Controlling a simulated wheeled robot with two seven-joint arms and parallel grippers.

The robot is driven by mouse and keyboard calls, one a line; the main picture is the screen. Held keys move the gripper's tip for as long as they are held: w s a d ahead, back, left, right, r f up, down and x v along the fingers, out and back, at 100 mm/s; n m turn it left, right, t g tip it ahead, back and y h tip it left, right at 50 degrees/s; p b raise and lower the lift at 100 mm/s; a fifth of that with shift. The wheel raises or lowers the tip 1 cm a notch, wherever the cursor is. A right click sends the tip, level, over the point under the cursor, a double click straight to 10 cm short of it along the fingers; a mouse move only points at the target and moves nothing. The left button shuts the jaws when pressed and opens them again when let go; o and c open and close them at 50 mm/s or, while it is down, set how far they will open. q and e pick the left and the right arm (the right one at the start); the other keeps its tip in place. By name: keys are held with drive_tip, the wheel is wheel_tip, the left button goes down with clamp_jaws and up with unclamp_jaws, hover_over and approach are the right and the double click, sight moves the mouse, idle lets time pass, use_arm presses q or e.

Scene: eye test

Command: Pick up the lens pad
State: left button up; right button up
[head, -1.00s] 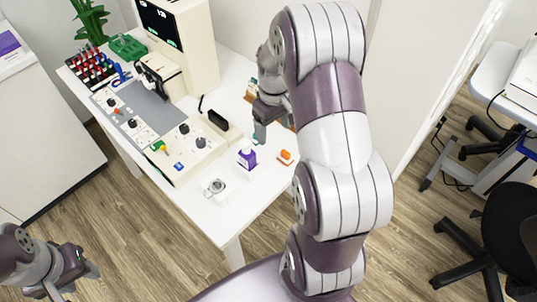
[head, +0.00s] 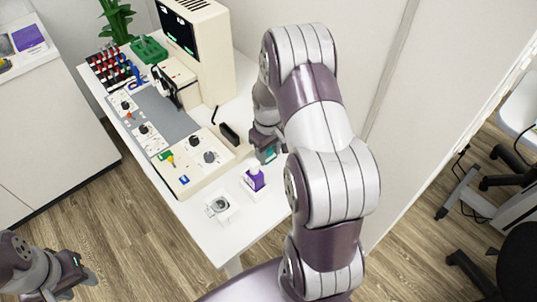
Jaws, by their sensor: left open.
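I cannot single out the lens pad with certainty. A small teal patch (head: 269,154) shows at the tip of my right gripper (head: 267,157), just behind a purple and white bottle (head: 254,179). I cannot tell if the patch is the pad or part of the gripper. My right gripper is low over the right side of the white table (head: 225,236); its fingers are too small and partly hidden to judge. My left gripper (head: 85,281) is open, at the lower left, away from the table above the floor.
A white dish with a round grey item (head: 219,205) sits near the table's front edge. My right arm hides the table's right side.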

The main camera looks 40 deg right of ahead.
sight(269, 150)
drive_tip(key=shift+c, duration=0.5)
wheel_tip(269, 150, up, 10)
